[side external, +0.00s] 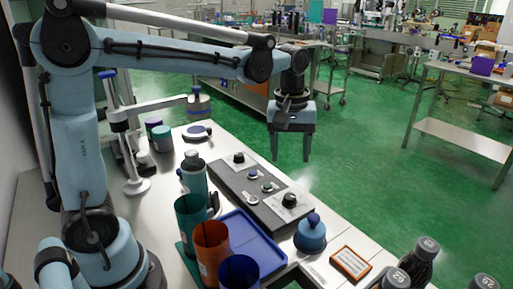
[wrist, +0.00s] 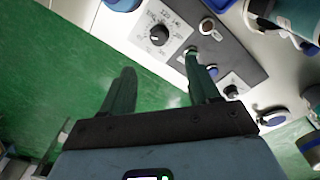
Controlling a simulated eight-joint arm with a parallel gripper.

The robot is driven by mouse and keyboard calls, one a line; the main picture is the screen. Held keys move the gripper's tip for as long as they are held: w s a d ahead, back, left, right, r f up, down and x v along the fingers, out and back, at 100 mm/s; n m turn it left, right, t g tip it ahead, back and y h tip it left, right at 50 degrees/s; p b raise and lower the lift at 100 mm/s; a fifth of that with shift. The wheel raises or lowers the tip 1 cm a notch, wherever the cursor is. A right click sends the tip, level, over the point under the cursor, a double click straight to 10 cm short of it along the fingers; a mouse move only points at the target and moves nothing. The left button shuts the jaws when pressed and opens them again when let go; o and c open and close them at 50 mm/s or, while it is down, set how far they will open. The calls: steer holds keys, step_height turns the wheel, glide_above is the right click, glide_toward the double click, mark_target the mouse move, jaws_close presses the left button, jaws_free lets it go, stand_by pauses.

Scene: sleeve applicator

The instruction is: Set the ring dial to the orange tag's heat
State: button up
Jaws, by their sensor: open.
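A dark control panel (side external: 222,178) lies on the white bench. It has a black knob on a white scale plate at its near end (side external: 290,200) and another at its far end (side external: 239,157). In the wrist view these are the near knob (wrist: 159,35) and the far knob (wrist: 231,91). I cannot tell which is the ring dial. An orange-framed tag (side external: 351,263) lies at the bench's near right; its writing is too small to read. My gripper (side external: 291,159) is open and empty, pointing down, above and beyond the panel. Its fingers also show in the wrist view (wrist: 160,69).
Between the knobs are small buttons and a pale ring (side external: 251,198). A blue domed vessel (side external: 311,235) stands between panel and tag. A blue tray (side external: 240,232), orange cup (side external: 211,250) and teal bottle (side external: 194,181) crowd the panel's left. Green floor lies beyond the bench edge.

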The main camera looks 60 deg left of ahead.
mark_target(290, 196)
steer(key=shift+n+g, duration=0.3)
steer(key=shift+n, duration=0.1)
steer(key=f, duration=0.8)
steer(key=w+f, duration=0.1)
steer(key=f, duration=0.3)
steer(key=shift+f, duration=0.25)
steer(key=c, duration=1)
steer(key=shift+c, duration=0.2)
